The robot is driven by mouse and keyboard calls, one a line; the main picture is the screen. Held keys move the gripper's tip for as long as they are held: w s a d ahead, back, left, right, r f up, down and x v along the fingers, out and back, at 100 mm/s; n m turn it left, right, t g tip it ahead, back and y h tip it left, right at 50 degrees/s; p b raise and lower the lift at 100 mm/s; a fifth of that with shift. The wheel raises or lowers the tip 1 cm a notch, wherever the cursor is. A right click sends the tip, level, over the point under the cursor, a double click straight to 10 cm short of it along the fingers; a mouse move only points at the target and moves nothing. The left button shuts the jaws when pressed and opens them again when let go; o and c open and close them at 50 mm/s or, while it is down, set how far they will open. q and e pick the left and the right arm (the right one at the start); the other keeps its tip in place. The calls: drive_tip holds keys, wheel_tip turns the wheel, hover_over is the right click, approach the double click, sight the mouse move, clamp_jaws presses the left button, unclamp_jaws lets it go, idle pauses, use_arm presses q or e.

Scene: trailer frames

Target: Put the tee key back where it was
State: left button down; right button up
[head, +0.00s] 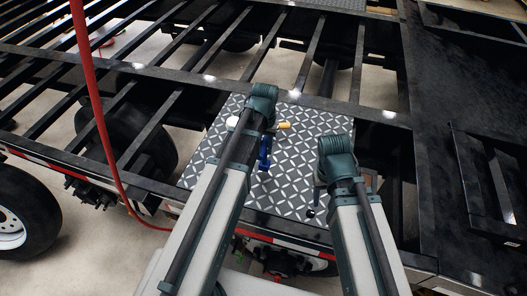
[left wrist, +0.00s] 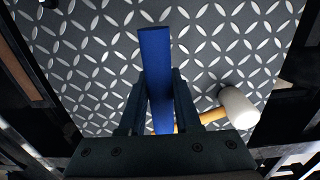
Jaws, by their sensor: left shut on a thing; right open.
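A blue bar, seemingly the tee key (head: 265,152), shows beside my left wrist above the patterned metal plate (head: 210,165). In the left wrist view the blue bar (left wrist: 156,65) stands between the fingers of my left gripper (left wrist: 161,82), which is shut on it. I cannot make out a crosspiece. In the head view my left gripper (head: 265,135) is mostly hidden by its own wrist. My right gripper (head: 317,192) is over the right part of the plate, largely hidden by its wrist; it is open, with nothing seen in it.
A mallet lies on the plate under my left arm; its white head (left wrist: 237,106) and wooden handle (head: 284,125) show. A small dark knob (head: 310,213) is near the plate's front edge. Black trailer beams (head: 180,60) surround the plate. A red hose (head: 95,100) hangs at left.

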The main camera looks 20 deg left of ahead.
sight(264, 163)
use_arm(q)
drive_tip(key=shift+s, duration=0.1)
wheel_tip(264, 163, down, 3)
drive_tip(key=b, duration=0.3)
drive_tip(key=shift+f, duration=0.2)
drive_tip(key=shift+b, duration=0.3)
drive_tip(key=shift+f, duration=0.2)
drive_tip(key=c, duration=0.6)
unclamp_jaws()
drive_tip(key=shift+r, duration=0.2)
